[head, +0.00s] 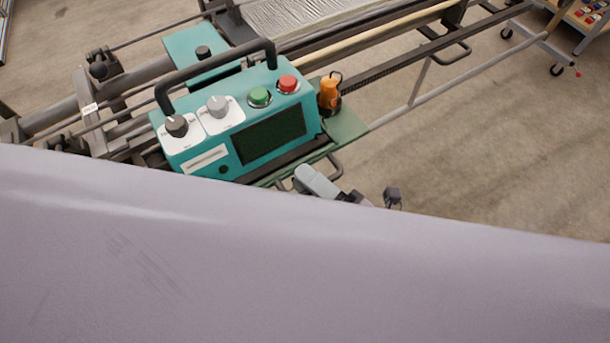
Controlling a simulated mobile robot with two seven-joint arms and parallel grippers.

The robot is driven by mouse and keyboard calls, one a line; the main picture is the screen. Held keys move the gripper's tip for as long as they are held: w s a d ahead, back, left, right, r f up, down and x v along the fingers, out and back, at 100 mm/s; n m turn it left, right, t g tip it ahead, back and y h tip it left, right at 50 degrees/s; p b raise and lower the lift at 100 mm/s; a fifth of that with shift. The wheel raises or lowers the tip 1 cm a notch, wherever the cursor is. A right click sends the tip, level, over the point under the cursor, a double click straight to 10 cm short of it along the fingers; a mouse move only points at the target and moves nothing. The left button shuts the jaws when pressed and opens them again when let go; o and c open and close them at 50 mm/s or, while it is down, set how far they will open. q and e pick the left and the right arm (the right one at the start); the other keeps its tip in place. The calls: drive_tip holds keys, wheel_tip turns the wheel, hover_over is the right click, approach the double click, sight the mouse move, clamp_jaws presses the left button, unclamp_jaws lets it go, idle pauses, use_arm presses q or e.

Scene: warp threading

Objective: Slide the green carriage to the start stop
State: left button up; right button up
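The green carriage (235,125) is a teal box with a black carry handle, two dials, a green and a red button and a dark screen. It sits on the rails at the machine's left part. A dark loop handle shows at its lower front edge. Part of my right gripper (370,197) shows as grey and dark pieces just below and right of the carriage. The rest of it is hidden behind a large pale surface, and I cannot tell if it touches the carriage. My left gripper is not in view. I cannot identify the start stop.
Rails (400,65) run from the carriage to the upper right. An orange part (329,92) stands at the carriage's right end. A wheeled cart (580,20) is at the top right. The concrete floor (500,130) on the right is clear. The pale surface covers the lower half.

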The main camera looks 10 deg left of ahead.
drive_tip(key=b+v, duration=0.1)
drive_tip(key=v, duration=0.5)
idle(0.4)
